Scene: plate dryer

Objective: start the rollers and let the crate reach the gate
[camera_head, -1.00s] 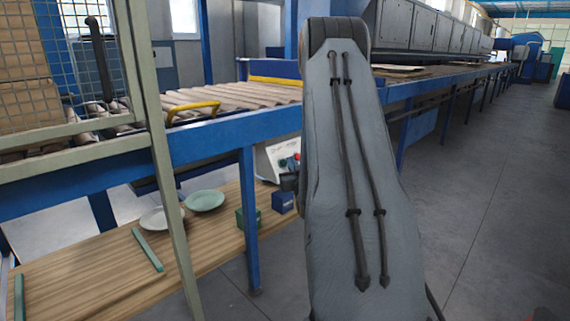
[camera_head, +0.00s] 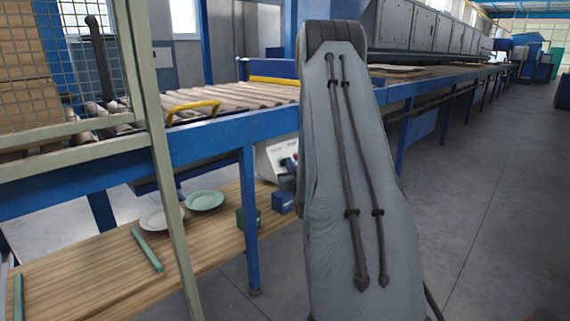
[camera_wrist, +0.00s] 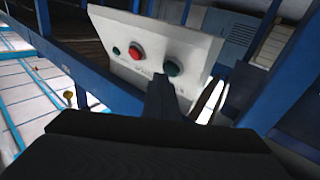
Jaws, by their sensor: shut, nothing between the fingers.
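A white control box (camera_wrist: 120,32) fills the upper middle of the wrist view, with a red button (camera_wrist: 135,53), a larger green button (camera_wrist: 172,68) and a small dark green lamp or button. My gripper (camera_wrist: 163,82) is shut and empty, its tip just below and left of the green button; I cannot tell whether they touch. In the head view the box (camera_head: 270,158) sits under the conveyor, partly hidden by my arm. The rollers (camera_head: 235,95) lie on the blue conveyor frame. I cannot make out a crate on the visible rollers. A yellow bar (camera_head: 193,105) stands at their near edge, possibly the gate.
The floor (camera_head: 470,220) at the right is clear.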

